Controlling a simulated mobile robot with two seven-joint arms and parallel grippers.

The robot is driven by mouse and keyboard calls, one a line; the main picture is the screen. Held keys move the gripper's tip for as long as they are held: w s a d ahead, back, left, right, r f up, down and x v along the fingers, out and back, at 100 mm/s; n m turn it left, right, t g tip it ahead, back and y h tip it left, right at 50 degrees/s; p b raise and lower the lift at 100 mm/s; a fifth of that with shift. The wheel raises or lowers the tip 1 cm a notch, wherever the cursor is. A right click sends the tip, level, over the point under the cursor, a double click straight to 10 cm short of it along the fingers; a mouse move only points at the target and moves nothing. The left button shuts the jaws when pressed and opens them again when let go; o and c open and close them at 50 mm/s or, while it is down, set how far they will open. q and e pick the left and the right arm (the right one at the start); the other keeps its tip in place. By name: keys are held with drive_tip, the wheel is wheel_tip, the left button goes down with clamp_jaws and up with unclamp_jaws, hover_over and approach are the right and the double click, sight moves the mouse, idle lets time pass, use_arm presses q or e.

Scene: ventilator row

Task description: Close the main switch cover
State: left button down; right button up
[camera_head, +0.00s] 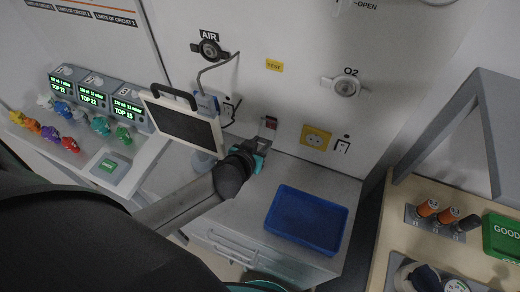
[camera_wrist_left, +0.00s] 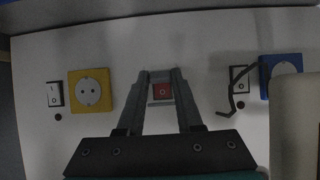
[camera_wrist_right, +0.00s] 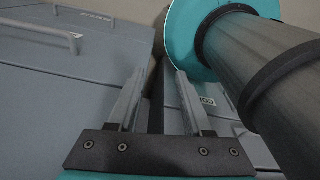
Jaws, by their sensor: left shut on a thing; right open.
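The red main switch (camera_wrist_left: 161,91) is on the white wall panel, framed by a pale cover edge (camera_wrist_left: 160,103) between my left fingers in the left wrist view. In the head view the switch with its cover (camera_head: 269,124) is just above the cabinet top. My left gripper (camera_head: 260,147) reaches it from below; its fingertips (camera_wrist_left: 161,78) are shut on the cover from both sides. The exact angle of the cover is hard to tell. My right gripper (camera_wrist_right: 160,92) is open and empty, low beside the grey cabinet, and outside the head view.
A yellow socket (camera_head: 315,138) and a rocker switch (camera_head: 342,146) are right of the main switch. A tablet-like screen (camera_head: 184,127) stands left of it. A blue tray (camera_head: 307,218) lies on the cabinet top.

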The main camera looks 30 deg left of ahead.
sight(264, 143)
use_arm(q)
drive_tip(key=shift+w+a+f+t+b, duration=0.1)
drive_tip(key=shift+w+f+t+b, duration=0.55)
drive_tip(key=shift+b, duration=1.95)
drive_tip(key=shift+w+d+f+t+b, duration=0.15)
drive_tip(key=shift+t+b, duration=1)
drive_tip(key=shift+b, duration=1.45)
drive_tip(key=shift+w+a+f+t+b, duration=0.2)
drive_tip(key=shift+f+t+b, duration=0.5)
drive_tip(key=shift+b, duration=1.9)
drive_tip(key=shift+w+r+t+b, duration=0.25)
drive_tip(key=shift+t+b, duration=0.25)
drive_tip(key=shift+b, duration=0.3)
drive_tip(key=shift+r, duration=0.2)
drive_tip(key=c, duration=0.6)
unclamp_jaws()
drive_tip(key=shift+o, duration=0.2)
drive_tip(key=shift+f, duration=0.2)
drive_tip(key=s+d, duration=0.1)
drive_tip(key=s, duration=1.4)
